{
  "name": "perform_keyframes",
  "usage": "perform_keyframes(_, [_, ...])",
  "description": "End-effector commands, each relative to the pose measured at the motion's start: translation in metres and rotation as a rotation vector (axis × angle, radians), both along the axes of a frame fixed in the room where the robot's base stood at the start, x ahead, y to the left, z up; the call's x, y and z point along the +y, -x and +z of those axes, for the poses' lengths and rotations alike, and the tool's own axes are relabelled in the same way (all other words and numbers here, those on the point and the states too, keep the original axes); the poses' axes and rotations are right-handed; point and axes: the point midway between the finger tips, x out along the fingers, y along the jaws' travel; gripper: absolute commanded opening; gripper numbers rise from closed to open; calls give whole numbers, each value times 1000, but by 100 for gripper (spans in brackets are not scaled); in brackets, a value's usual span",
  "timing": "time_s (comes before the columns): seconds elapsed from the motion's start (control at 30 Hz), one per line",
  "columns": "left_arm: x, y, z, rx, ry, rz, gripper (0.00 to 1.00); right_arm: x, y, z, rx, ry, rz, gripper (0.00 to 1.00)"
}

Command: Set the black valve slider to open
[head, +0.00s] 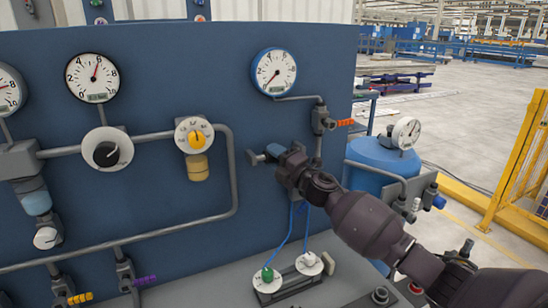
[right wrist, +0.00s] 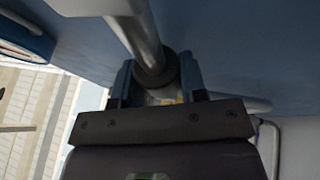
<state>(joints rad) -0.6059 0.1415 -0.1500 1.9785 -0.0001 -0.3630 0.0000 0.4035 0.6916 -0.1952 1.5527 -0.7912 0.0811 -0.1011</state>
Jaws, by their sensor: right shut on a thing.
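My right gripper (head: 274,153) is at the blue panel, below the upper right gauge, with its arm coming in from the lower right. In the right wrist view its two blue-grey fingers (right wrist: 157,82) are shut on a dark round collar, which I take to be the black valve slider (right wrist: 155,73). The slider sits around a grey pipe (right wrist: 137,36). In the head view the gripper hides the slider, and only a grey pipe stub (head: 254,157) shows just left of the fingers. Whether the valve is open or closed cannot be told. My left gripper is not in view.
The blue panel (head: 270,205) carries gauges, a white dial with a black knob (head: 106,154) and a yellow regulator (head: 195,138). An orange-handled valve (head: 343,122) is close above my right gripper. A blue tank (head: 375,158) stands to the right. Green and white buttons (head: 267,274) are below.

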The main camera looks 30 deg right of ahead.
Motion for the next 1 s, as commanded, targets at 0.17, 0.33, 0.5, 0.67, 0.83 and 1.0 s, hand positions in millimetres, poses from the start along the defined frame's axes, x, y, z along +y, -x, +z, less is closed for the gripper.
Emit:
perform_keyframes(0.17, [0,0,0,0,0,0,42,-1,0,0,0,0,0,0])
perform_keyframes(0.33, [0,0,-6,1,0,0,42,-19,1,-3,2,1,-2,0])
perform_keyframes(0.5, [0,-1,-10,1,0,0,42,-40,2,-2,1,0,-3,0])
perform_keyframes(0.67, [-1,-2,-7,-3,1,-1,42,-41,2,0,1,-1,-5,0])
perform_keyframes(0.83, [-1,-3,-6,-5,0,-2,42,-41,2,0,1,-1,-5,53])
perform_keyframes(1.0, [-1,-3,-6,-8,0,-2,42,-40,2,0,1,0,-3,65])
